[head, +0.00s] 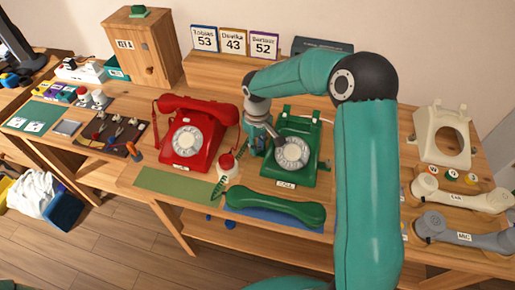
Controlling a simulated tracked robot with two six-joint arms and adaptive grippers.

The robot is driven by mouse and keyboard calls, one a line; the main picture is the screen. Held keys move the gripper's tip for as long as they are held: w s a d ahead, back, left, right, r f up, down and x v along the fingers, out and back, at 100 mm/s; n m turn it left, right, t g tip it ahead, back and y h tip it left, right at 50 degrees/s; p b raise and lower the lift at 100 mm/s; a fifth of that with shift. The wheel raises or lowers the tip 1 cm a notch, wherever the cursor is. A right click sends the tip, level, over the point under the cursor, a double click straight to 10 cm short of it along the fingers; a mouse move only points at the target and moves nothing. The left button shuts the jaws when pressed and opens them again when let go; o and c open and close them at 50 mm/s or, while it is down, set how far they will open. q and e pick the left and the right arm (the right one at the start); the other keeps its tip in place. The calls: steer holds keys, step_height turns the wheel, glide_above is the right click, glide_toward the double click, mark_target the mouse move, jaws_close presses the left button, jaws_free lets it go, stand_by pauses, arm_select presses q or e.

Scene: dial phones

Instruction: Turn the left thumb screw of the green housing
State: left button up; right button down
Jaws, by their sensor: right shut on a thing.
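The green housing (304,141) is a dial phone body with a pale dial (292,153), standing upright on the table. Its green handset (275,207) lies off it, in front on a blue mat. My right gripper (262,146) reaches down at the left side of the green housing and is shut at the place of the left thumb screw. The fingers hide that screw. A small screw-like part (327,165) shows at the housing's right side. My left gripper is not in view.
A red phone (197,132) stands close on the left. A white item with a red top (227,164) sits between the phones. A cream housing (442,134) and loose handsets (461,194) are on the right. A green mat (178,183) lies bare at front left.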

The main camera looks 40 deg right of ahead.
steer(key=shift+m, duration=0.5)
steer(key=c, duration=1)
jaws_free()
steer(key=shift+r, duration=0.15)
steer(key=shift+w+r, duration=0.1)
steer(key=shift+r, duration=3.75)
